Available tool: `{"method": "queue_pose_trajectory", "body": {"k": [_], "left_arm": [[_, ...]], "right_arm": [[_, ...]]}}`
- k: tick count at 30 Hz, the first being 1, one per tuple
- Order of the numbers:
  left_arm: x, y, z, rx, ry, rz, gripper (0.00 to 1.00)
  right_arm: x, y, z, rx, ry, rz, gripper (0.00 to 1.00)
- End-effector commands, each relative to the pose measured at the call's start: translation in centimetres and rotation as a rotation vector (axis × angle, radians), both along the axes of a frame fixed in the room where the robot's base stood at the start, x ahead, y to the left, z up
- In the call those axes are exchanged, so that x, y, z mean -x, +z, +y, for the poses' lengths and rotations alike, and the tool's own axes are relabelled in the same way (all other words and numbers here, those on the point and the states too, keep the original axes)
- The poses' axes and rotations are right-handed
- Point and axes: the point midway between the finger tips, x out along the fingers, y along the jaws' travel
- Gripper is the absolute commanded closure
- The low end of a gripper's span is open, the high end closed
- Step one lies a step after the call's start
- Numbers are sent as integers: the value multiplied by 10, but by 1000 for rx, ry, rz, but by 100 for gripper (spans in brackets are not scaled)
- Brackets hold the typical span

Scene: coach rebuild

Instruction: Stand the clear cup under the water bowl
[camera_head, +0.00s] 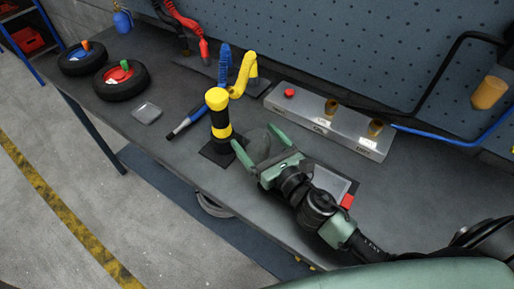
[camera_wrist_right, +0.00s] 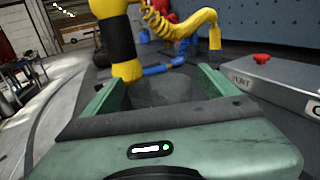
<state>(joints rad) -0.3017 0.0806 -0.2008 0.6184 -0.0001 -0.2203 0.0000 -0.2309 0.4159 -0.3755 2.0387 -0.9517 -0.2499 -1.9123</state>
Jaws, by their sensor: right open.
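A dark, see-through shape that looks like the clear cup (camera_head: 258,144) stands on the bench between the fingers of my right gripper (camera_head: 258,145). In the right wrist view the cup (camera_wrist_right: 165,90) shows faintly between the two open green fingers (camera_wrist_right: 165,92). I cannot tell whether either finger touches it. No part is clearly marked as the water bowl; an amber cylinder (camera_head: 490,93) hangs at the far right by the pegboard and may be it. My left gripper is not in view.
A yellow-and-black post (camera_head: 219,115) stands close beyond my right gripper. A grey labelled box (camera_head: 330,122) with a red button lies behind. A tray (camera_head: 335,183) is partly under my arm. Two tyres (camera_head: 121,82) and a small clear dish (camera_head: 147,112) are left.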

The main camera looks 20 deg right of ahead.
Motion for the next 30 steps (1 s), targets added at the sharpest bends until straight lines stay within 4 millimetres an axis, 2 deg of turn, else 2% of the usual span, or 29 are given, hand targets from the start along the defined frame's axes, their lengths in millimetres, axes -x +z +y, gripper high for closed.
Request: {"method": "queue_pose_trajectory", "body": {"k": [3, 9, 11, 18, 23, 26, 30], "left_arm": [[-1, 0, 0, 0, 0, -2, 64], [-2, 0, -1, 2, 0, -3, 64], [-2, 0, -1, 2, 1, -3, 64], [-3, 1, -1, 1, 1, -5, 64], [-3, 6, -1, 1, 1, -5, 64], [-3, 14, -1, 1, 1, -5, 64], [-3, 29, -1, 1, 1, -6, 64]], "right_arm": [[0, 0, 0, 0, 0, 0, 13], [0, 0, 0, 0, 0, 0, 69], [0, 0, 0, 0, 0, 0, 83], [0, 2, 0, 1, 0, -1, 83], [0, 14, 0, 2, 2, -5, 83], [0, 31, 0, 5, 3, -5, 83], [0, 68, 0, 6, 5, -8, 83]]}}
